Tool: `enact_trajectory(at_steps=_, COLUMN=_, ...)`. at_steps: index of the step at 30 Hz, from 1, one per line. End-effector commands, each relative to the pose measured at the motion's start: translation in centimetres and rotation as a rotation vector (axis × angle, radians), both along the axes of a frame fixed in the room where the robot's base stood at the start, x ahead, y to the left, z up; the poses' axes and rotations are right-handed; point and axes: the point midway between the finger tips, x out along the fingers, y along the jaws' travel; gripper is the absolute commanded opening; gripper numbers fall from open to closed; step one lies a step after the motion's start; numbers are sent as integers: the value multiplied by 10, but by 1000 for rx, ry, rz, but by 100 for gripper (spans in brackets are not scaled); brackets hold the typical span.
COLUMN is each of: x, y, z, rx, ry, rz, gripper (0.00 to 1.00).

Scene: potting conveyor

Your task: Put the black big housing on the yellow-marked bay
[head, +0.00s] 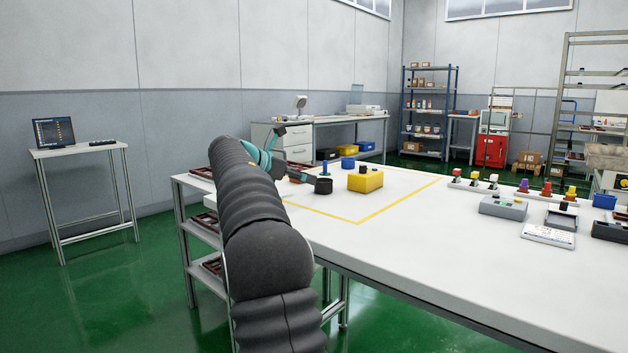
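A small dark, round, cup-like piece (323,186) shows beside the tip of my gripper; it may be the black big housing, but it is too small to be sure. My gripper (303,178), dark beyond a teal wrist, is over the left part of the table. Its fingertips are too small to read, and I cannot tell whether they hold the dark piece. The yellow-marked bay is outlined by a yellow line (398,206) on the white table. A yellow block (365,183) with a dark knob on top stands inside the outline. My arm hides the outline's left part.
Blue round pieces (348,163) stand behind the yellow block. A row of coloured parts (493,181), grey devices (503,207) and a blue bin (604,201) fill the right side. The table's front (420,260) is clear. A rack with dark trays (204,221) stands at left.

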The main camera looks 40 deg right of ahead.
Motion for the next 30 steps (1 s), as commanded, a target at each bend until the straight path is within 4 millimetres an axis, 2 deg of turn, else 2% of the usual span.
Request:
enact_trajectory(at_steps=3, x=2, y=18, z=8, rx=0, ry=-1, rz=2, gripper=80)
enact_trajectory(at_steps=7, x=2, y=30, z=12, rx=0, ry=0, rz=0, gripper=80)
enact_trajectory(at_steps=20, x=-1, y=43, z=15, rx=15, ry=-28, rz=3, gripper=80)
enact_trajectory(at_steps=23, x=-9, y=63, z=13, rx=63, ry=-112, rz=9, gripper=80)
enact_trajectory(at_steps=30, x=-50, y=146, z=-10, rx=289, ry=-444, rz=-23, gripper=80)
